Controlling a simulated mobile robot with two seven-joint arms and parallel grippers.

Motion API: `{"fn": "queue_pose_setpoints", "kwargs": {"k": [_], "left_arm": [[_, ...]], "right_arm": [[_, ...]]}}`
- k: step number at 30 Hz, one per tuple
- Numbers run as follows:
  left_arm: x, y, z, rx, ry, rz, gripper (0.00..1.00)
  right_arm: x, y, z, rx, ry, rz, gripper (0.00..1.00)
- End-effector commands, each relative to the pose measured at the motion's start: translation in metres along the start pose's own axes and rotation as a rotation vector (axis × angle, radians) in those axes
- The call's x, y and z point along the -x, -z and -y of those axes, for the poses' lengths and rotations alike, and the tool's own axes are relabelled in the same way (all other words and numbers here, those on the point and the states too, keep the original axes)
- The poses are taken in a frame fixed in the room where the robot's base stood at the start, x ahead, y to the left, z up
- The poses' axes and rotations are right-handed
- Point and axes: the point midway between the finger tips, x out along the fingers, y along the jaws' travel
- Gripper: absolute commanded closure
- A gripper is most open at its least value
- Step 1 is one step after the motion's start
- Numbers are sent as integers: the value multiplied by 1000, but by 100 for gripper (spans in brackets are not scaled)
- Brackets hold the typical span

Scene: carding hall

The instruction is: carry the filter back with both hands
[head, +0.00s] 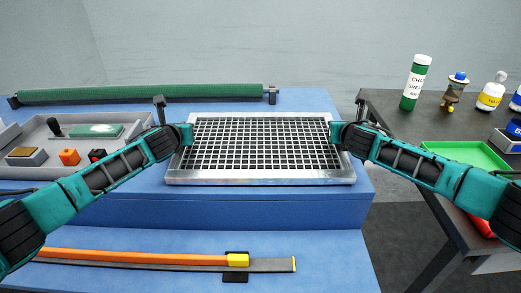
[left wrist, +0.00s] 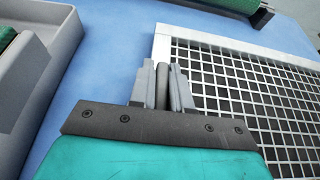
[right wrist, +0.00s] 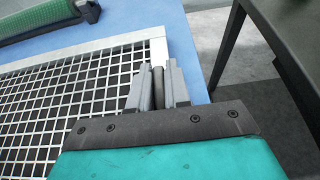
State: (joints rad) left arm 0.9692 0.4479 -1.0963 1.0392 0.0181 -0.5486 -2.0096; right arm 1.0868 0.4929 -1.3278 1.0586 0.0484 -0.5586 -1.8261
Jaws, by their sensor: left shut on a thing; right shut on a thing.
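The filter (head: 265,181) is a flat silver frame with a white wire grid over a dark inside. It lies on or just above the blue bench top; I cannot tell which. My left gripper (head: 186,134) is shut on its left side, and the left wrist view shows the fingers (left wrist: 165,88) closed at the frame's edge. My right gripper (head: 336,132) is shut on its right side, and the right wrist view shows the fingers (right wrist: 158,88) closed around a dark bar there.
A green roller (head: 140,93) lies along the back of the blue bench (head: 290,212). A grey tray (head: 28,141) with several small items is at the left. A dark table (head: 385,108) at the right holds bottles and a green tray (head: 465,147). An orange strip (head: 140,257) lies in front.

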Motion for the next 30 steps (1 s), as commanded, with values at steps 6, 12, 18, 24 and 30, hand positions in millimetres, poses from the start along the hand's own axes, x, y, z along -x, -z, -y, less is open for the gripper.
{"fn": "queue_pose_setpoints", "kwargs": {"k": [6,12,18,24,30], "left_arm": [[-4,8,-4,0,-9,-1,78],[-3,7,-2,0,-5,0,59],[-3,7,-1,0,-2,0,57],[-3,7,0,0,-1,1,57],[1,7,-1,0,0,2,57]], "right_arm": [[-4,7,4,-1,9,1,78],[-4,7,2,0,5,1,59],[-3,7,1,0,2,1,57],[-3,7,0,0,1,1,57],[-3,7,0,0,1,1,57]]}}
